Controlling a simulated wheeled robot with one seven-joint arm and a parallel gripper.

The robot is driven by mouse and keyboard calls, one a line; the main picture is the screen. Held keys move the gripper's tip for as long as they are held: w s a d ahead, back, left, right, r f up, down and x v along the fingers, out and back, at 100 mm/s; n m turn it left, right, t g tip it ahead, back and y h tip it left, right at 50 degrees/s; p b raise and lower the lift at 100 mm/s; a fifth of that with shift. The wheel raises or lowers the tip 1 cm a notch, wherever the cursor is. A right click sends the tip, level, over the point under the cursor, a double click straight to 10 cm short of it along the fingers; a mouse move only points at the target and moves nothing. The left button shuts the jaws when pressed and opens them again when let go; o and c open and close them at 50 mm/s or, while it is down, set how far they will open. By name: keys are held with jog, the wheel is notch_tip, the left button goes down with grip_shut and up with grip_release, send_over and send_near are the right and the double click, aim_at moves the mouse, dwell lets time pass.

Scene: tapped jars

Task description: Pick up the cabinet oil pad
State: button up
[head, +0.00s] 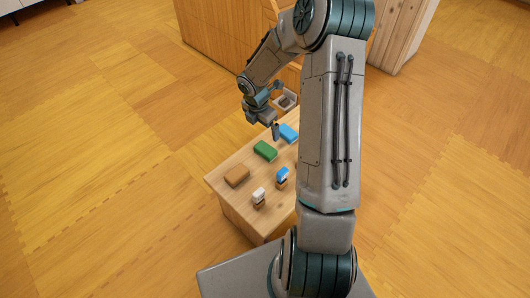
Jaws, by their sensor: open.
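A low wooden table (217,184) holds three block-shaped pads: a brown pad (237,176), a green pad (265,151) and a blue pad (289,133). I cannot tell from the picture which one is the cabinet oil pad. My gripper (269,123) is open and seems empty. It hangs over the far left part of the table, near the blue pad and beyond the green one. It appears above the pads and apart from them.
Two small brown jars stand toward the table's near side, one with a white top (259,194) and one with a blue top (282,174). A grey square container (286,99) sits at the far end. My arm hides the table's right part. Wooden cabinets (225,35) stand behind; the left floor is clear.

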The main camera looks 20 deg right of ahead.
jog(key=b, duration=0.4)
send_near(266, 148)
jog(key=shift+n, duration=0.3)
jog(key=f, duration=0.5)
jog(key=shift+w+d, duration=0.35)
notch_tip(266, 148, down, 4)
jog(key=b, duration=0.2)
jog(key=shift+s+d+f+b, duration=0.15)
jog(key=shift+f+b, duration=0.05)
jog(key=shift+b, duration=0.2)
jog(key=shift+d+f, duration=0.1)
jog(key=shift+f, duration=0.3)
jog(key=shift+r, duration=0.1)
jog(key=c, duration=1)
